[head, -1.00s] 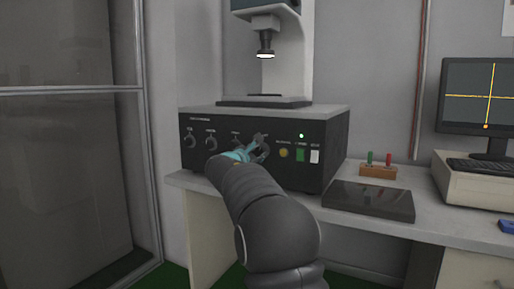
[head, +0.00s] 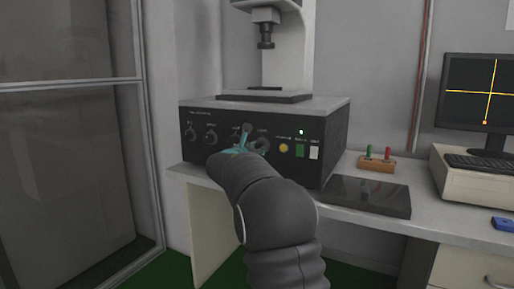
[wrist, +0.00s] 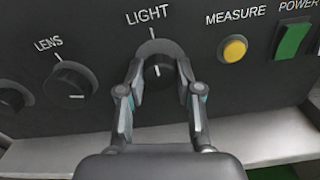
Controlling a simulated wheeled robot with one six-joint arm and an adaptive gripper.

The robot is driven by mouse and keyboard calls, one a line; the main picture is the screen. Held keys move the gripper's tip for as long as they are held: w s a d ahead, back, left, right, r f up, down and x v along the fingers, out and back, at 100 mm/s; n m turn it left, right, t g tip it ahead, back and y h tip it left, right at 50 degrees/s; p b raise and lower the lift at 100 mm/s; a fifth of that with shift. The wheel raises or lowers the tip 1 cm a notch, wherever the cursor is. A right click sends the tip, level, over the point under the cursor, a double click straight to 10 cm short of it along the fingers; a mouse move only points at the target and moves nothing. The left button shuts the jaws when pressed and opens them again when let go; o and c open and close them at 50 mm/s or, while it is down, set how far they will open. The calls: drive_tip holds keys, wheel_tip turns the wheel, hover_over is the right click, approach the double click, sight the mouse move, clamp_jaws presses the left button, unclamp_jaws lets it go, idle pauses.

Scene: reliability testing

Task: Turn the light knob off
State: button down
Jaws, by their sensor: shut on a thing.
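The light knob (wrist: 158,72) is a dark round knob with a short white mark, under the word LIGHT on the black front panel (wrist: 40,125). In the wrist view my gripper (wrist: 160,70) has one finger on each side of the knob, shut on it. In the head view my gripper (head: 247,143) reaches the panel of the black box (head: 325,150) and partly hides the knobs there. The lamp (head: 265,36) under the microscope above the box is dark.
The lens knob (wrist: 70,85) is just left of the light knob. A yellow measure button (wrist: 233,48) and a green power switch (wrist: 292,40) are to the right.

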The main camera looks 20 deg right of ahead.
drive_tip(key=shift+d, duration=0.1)
drive_tip(key=c, duration=0.8)
unclamp_jaws()
drive_tip(key=shift+d, duration=0.15)
drive_tip(key=shift+o, duration=0.2)
drive_tip(key=shift+a, duration=0.2)
drive_tip(key=shift+s+a, duration=0.35)
drive_tip(key=shift+a, duration=0.1)
drive_tip(key=v, duration=1.1)
drive_tip(key=shift+m, duration=0.3)
